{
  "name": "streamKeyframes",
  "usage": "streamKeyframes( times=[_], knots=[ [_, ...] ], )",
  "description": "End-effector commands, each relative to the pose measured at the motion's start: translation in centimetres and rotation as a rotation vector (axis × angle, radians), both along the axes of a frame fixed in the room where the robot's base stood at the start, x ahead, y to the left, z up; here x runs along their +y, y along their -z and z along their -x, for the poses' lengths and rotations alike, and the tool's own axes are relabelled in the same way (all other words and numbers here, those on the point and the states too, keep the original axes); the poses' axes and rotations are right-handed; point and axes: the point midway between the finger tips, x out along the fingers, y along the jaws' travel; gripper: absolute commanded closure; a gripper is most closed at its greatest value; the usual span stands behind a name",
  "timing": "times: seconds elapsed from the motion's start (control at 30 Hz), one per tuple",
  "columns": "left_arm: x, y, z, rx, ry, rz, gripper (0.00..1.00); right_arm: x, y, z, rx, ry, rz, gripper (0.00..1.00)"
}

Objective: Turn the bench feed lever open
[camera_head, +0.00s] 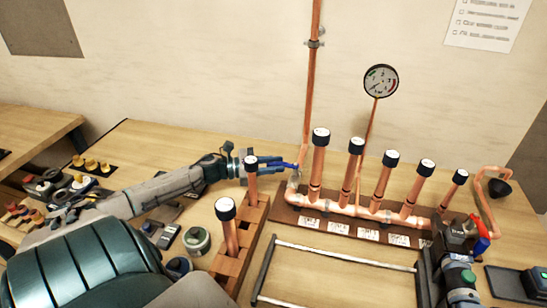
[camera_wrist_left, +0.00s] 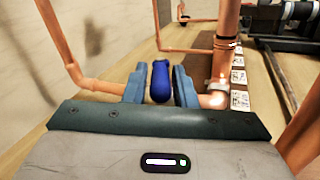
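The bench feed lever is a blue handle (camera_head: 289,165) at the left end of the copper manifold (camera_head: 350,211), by the foot of the tall vertical pipe. My left gripper (camera_head: 277,162) reaches it from the left. In the left wrist view the blue lever (camera_wrist_left: 161,82) stands between the two blue-grey fingers (camera_wrist_left: 160,88). The fingers are apart, with a narrow gap on the lever's left side; contact on the right side is unclear. The valve body under the lever is mostly hidden.
Several black-capped copper risers (camera_head: 384,175) stand close to the lever's right. A wooden block (camera_head: 258,222) with capped pipes stands in front of it, near my left arm. A gauge (camera_head: 381,81) rises behind. A metal frame (camera_head: 345,257) lies in front; dark equipment stands at right.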

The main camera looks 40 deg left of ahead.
Motion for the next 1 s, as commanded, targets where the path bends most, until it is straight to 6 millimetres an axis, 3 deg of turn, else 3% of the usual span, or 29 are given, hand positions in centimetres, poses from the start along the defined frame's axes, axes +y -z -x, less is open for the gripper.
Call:
streamKeyframes(
  times=[0.07, 0.47, 0.67, 1.0],
  knots=[
    [0.0, 0.0, 0.0, 0.000, 0.000, 0.000, 0.61, 0.0, 0.0, 0.0, 0.000, 0.000, 0.000, 1.00],
    [0.4, 0.1, 0.5, 0.003, 0.002, -0.002, 0.61, 0.0, 0.0, 0.0, 0.001, 0.000, 0.000, 1.00],
    [1.8, 0.1, 2.3, 0.006, 0.003, -0.003, 0.61, 0.0, -0.1, 0.0, 0.001, 0.000, 0.000, 1.00],
    [5.3, -0.2, 6.6, 0.005, 0.000, -0.002, 0.61, 0.0, -2.1, 0.0, 0.001, 0.000, 0.000, 1.00]
  ],
)
